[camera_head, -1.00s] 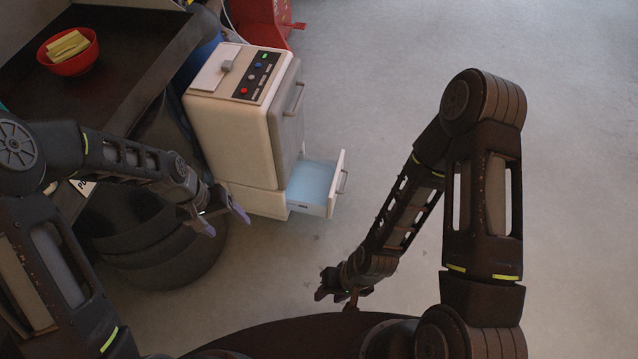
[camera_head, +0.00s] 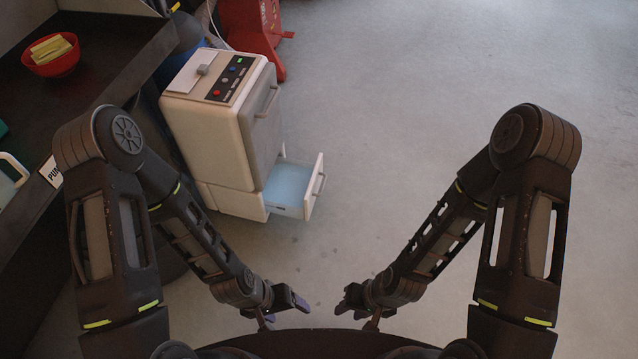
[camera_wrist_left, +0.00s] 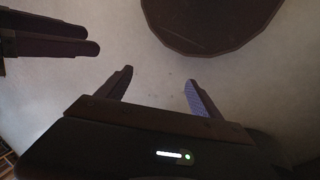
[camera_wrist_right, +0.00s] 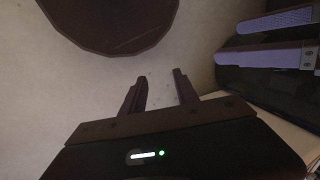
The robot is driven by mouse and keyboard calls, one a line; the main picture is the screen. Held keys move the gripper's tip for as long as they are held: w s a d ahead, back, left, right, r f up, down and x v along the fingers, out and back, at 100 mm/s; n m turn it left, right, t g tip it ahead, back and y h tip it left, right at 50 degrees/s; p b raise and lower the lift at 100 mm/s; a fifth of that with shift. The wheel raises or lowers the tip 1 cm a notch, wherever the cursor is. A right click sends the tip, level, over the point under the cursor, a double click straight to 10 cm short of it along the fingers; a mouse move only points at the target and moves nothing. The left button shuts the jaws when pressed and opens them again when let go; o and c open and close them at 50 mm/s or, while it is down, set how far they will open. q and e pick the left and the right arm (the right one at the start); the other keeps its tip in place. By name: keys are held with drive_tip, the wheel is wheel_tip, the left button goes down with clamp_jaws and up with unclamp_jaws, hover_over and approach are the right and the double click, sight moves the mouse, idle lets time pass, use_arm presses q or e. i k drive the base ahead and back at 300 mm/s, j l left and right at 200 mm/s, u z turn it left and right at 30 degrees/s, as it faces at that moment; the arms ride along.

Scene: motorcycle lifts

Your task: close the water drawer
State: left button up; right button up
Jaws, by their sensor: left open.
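The water drawer (camera_head: 292,186) is pulled partway out of the lower front of a white machine (camera_head: 207,140). Its inside is light blue, and its white front panel carries a handle. My left gripper (camera_head: 293,303) is below the drawer in the head view, apart from it, near my base. In the left wrist view its fingers (camera_wrist_left: 160,88) are spread with nothing between them. My right gripper (camera_head: 350,300) is just right of the left one and also clear of the drawer. In the right wrist view its fingers (camera_wrist_right: 160,88) are apart and empty.
A dark workbench (camera_head: 105,75) with a red bowl (camera_head: 50,56) of yellow items stands left of the machine. A red object (camera_head: 262,35) stands behind it. An upper door with a handle is above the drawer. The floor (camera_head: 420,110) to the right is open.

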sight(290, 190)
drive_tip(key=i+j, duration=0.15)
drive_tip(key=i, duration=0.35)
drive_tip(key=i+j, duration=0.1)
drive_tip(key=i, duration=0.35)
drive_tip(key=i+j, duration=0.15)
drive_tip(key=i, duration=0.35)
